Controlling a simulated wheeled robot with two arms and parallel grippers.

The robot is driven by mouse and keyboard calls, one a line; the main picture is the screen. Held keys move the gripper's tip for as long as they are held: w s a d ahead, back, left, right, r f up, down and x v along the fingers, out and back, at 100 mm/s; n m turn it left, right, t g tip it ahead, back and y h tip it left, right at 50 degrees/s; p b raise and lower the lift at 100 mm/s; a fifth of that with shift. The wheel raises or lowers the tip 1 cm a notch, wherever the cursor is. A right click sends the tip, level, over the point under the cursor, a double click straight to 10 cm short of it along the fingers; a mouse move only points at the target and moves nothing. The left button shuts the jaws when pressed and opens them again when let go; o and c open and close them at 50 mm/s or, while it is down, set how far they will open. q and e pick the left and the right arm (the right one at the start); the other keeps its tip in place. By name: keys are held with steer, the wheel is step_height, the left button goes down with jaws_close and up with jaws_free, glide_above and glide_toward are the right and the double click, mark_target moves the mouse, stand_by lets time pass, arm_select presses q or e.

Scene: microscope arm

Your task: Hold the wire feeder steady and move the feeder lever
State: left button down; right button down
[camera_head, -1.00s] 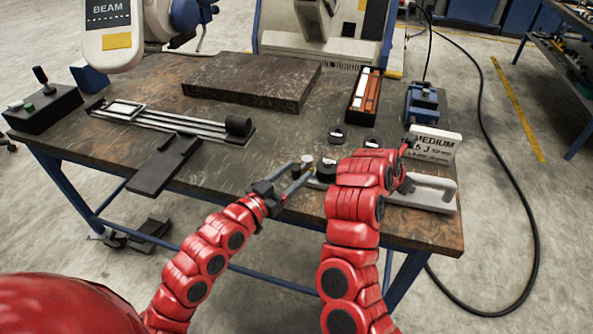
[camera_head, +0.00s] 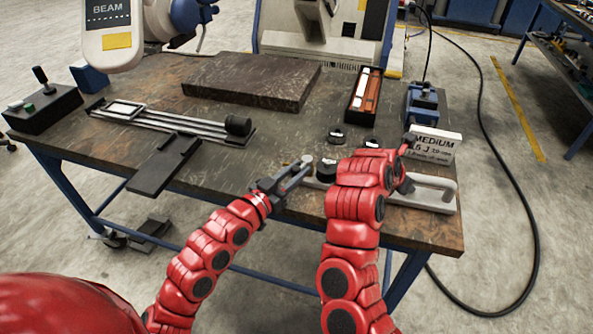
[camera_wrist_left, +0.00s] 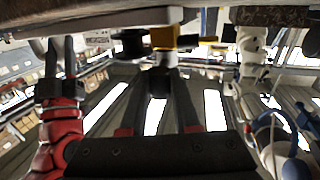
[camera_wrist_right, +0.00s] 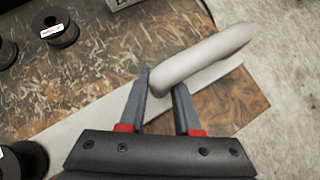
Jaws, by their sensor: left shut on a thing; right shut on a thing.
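The wire feeder's pale grey base (camera_head: 432,204) lies along the table's right front edge, with a raised grey handle (camera_wrist_right: 205,58) at its right end. My right gripper (camera_wrist_right: 162,84) is shut on this handle; in the head view my right arm hides most of it. At the feeder's left end are a small round light-topped knob (camera_head: 307,159) and a black round part (camera_head: 326,170). My left gripper (camera_head: 301,167) is shut at the knob. The left wrist view shows a dark post (camera_wrist_left: 158,84) between its fingers, under a yellowish piece (camera_wrist_left: 164,38). The lever's full shape is hidden.
Black spools (camera_head: 336,137), a white MEDIUM sign (camera_head: 434,144), a blue device (camera_head: 422,102) and a tray of coloured bars (camera_head: 365,95) stand behind the feeder. A dark slab (camera_head: 252,82) and a railed slide (camera_head: 175,121) lie farther left. The table's front edge is close.

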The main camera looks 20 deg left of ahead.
arm_select(q)
steer(key=shift+a, duration=0.1)
arm_select(e)
steer(key=shift+r, duration=0.1)
arm_select(q)
steer(key=shift+a+f+m+g+h, duration=0.25)
steer(key=shift+m+g+h, duration=0.05)
steer(key=shift+h, duration=0.2)
steer(key=shift+w+a+r+m+h, duration=0.1)
steer(key=shift+w+a+m+h, duration=0.1)
steer(key=shift+a+m+h, duration=0.3)
steer(key=shift+m+g+h, duration=0.4)
steer(key=shift+g+h, duration=0.2)
steer(key=shift+h, duration=0.2)
arm_select(e)
steer(key=shift+d, duration=0.1)
arm_select(q)
steer(key=shift+d+r, duration=0.1)
steer(key=c, duration=0.7)
jaws_free()
steer(key=shift+o, duration=0.2)
steer(key=v, duration=1.2)
